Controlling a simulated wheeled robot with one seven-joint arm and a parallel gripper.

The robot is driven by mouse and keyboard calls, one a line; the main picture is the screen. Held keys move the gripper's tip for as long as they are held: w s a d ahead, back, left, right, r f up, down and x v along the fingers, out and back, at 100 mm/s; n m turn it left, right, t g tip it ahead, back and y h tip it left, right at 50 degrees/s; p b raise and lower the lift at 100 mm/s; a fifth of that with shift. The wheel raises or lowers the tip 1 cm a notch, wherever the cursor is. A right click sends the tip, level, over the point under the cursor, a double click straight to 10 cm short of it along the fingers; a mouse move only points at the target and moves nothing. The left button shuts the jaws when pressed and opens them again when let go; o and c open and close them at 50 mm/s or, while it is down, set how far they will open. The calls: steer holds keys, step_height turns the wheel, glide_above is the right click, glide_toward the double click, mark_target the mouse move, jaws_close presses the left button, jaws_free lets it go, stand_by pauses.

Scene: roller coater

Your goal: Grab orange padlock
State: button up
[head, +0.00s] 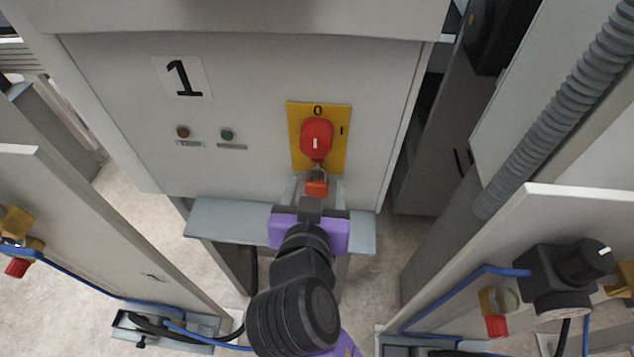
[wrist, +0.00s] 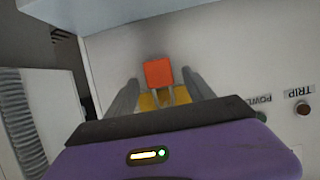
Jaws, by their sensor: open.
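The orange padlock (head: 317,187) hangs below the red rotary switch (head: 316,138) on its yellow plate (head: 338,159). In the wrist view the padlock (wrist: 158,73) shows as an orange-red block between my two grey fingers, with part of the yellow plate below it. My gripper (wrist: 160,88) is open, with one finger on each side of the padlock and a visible gap to each. In the head view my purple and black wrist is just below the padlock, and the fingertips are largely hidden. I cannot tell how deep the fingers reach.
A grey cabinet panel (head: 245,110) marked 1 carries the switch and two small buttons. A grey ledge (head: 215,222) juts out below it, behind my wrist. Pale panels with blue tubing stand at left and right. A grey corrugated hose (head: 560,110) runs at the right.

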jaws_close()
steer(key=shift+r, duration=0.1)
